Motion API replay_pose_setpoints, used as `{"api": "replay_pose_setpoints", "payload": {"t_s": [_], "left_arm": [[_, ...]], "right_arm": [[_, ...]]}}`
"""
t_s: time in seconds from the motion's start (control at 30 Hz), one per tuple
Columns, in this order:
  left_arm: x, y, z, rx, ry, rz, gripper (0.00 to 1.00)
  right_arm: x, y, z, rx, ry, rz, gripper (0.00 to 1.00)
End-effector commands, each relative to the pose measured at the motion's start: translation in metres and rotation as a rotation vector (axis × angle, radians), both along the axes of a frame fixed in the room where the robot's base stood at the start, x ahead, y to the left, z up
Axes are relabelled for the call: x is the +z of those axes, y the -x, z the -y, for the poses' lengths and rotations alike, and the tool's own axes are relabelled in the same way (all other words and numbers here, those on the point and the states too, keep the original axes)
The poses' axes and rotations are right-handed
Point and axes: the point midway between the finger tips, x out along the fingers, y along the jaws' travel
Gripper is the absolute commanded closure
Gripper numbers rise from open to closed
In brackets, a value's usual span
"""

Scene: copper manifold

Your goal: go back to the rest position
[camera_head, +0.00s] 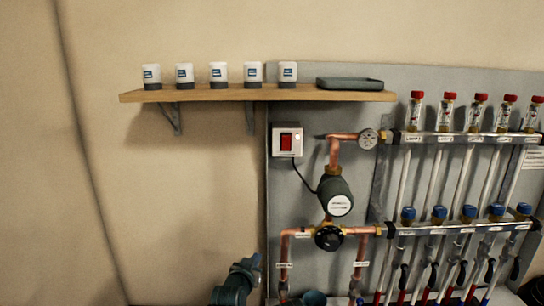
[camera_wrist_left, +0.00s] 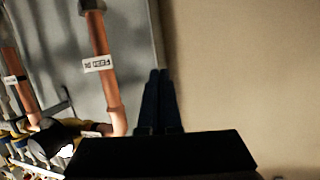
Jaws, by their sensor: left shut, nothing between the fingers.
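My left gripper (camera_head: 250,264) is at the bottom of the head view, in front of the left edge of the grey panel (camera_head: 310,80). In the left wrist view its dark fingers (camera_wrist_left: 159,74) lie together, shut, with nothing between them. They point along the panel's edge, with a labelled copper pipe (camera_wrist_left: 101,62) to their left and bare wall to their right. I do not see them touching the pipe. My right gripper cannot be made out in either view.
A wooden shelf (camera_head: 200,95) holds several white capped pots (camera_head: 219,74) and a dark tray (camera_head: 349,83). The panel carries a red switch (camera_head: 287,142), a pump (camera_head: 336,196), a mixing valve (camera_head: 328,237) and manifold bars (camera_head: 460,138). The wall (camera_head: 180,200) left of the panel is clear.

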Motion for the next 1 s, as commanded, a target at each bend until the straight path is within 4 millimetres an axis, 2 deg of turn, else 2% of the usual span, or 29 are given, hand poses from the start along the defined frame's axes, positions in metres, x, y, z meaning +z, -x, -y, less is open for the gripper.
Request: {"api": "replay_pose_setpoints", "payload": {"t_s": [0.03, 0.1, 0.2, 0.3, 0.4, 0.6, 0.77, 0.8, 1.0], "left_arm": [[-0.022, 0.008, -0.011, 0.008, -0.013, -0.107, 1.00], [-0.053, 0.024, -0.026, 0.023, -0.030, -0.268, 1.00], [-0.091, 0.054, -0.049, 0.057, -0.050, -0.492, 1.00], [-0.117, 0.085, -0.069, 0.096, -0.066, -0.678, 1.00], [-0.134, 0.113, -0.084, 0.133, -0.076, -0.826, 1.00], [-0.150, 0.162, -0.109, 0.203, -0.089, -1.059, 1.00], [-0.151, 0.198, -0.122, 0.252, -0.101, -1.215, 1.00], [-0.138, 0.199, -0.111, 0.229, -0.124, -1.212, 1.00], [-0.107, 0.213, -0.077, 0.158, -0.215, -1.230, 1.00]], "right_arm": [[0.000, 0.000, 0.000, 0.000, 0.000, 0.000, 1.00], [0.000, 0.000, 0.000, 0.000, 0.000, 0.000, 1.00], [0.000, 0.000, 0.000, 0.000, 0.000, 0.000, 1.00], [0.000, 0.000, 0.000, 0.000, 0.000, 0.000, 1.00], [0.000, 0.000, 0.000, 0.000, 0.000, 0.000, 1.00], [0.000, 0.000, 0.000, 0.000, 0.000, 0.000, 1.00], [0.004, 0.000, 0.000, 0.000, 0.000, 0.000, 1.00], [0.017, 0.000, 0.000, 0.001, 0.000, 0.000, 1.00], [0.048, 0.000, 0.000, 0.005, 0.001, -0.001, 1.00]]}}
